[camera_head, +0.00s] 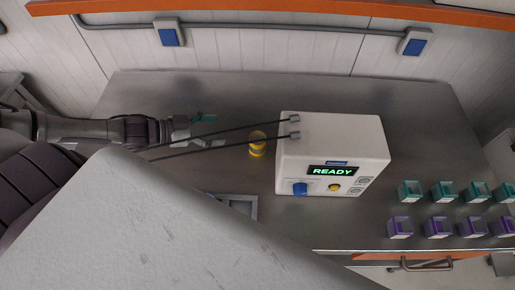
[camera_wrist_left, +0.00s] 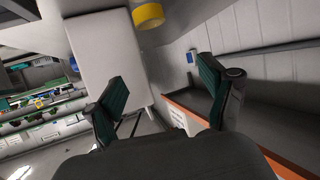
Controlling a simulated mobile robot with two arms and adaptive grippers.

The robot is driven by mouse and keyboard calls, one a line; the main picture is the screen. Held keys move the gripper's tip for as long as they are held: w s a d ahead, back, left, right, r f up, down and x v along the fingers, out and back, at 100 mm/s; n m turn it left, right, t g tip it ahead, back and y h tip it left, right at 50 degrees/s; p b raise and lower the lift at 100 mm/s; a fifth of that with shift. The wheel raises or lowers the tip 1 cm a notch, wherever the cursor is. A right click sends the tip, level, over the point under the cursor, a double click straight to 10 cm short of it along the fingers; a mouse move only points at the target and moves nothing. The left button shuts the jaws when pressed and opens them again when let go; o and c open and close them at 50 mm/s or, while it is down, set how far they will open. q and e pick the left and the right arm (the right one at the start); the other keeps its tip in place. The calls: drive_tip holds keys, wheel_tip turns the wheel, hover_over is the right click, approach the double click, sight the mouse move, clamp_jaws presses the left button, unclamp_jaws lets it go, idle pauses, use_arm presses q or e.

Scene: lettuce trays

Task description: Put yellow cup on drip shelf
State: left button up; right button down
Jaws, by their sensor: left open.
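The yellow cup (camera_head: 257,145) stands on the steel table, close to the left side of the white machine (camera_head: 318,135). It also shows at the top of the left wrist view (camera_wrist_left: 148,16), beyond my fingers. My left gripper (camera_head: 197,130) is to the left of the cup, clearly apart from it. In the left wrist view its two green-padded fingers (camera_wrist_left: 162,88) are spread with nothing between them. I cannot make out which part is the drip shelf. My right gripper is not in view.
Two dark cables run from the machine's left side past my left gripper. A blue-grey framed tray (camera_head: 240,199) is partly hidden in front of the cup. Several teal and purple boxes (camera_head: 410,192) stand at the right. The table (camera_head: 240,92) behind the cup is clear.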

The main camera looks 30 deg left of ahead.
sight(258, 142)
use_arm(q)
wheel_tip(258, 142, down, 6)
drive_tip(key=b, duration=0.5)
drive_tip(key=shift+f, duration=0.1)
drive_tip(key=shift+w+d+f, duration=0.15)
drive_tip(key=shift+w+d, duration=0.2)
drive_tip(key=shift+w, duration=0.15)
drive_tip(key=x, duration=0.8)
drive_tip(key=p+x, duration=0.1)
drive_tip(key=x, duration=0.1)
drive_tip(key=p+x, duration=0.1)
drive_tip(key=x, duration=0.1)
drive_tip(key=shift+s+d+f, duration=0.3)
drive_tip(key=shift+f, duration=0.05)
drive_tip(key=shift+w+d+f, duration=0.15)
drive_tip(key=shift+f, duration=0.05)
drive_tip(key=shift+r, duration=0.1)
drive_tip(key=c, duration=1.4)
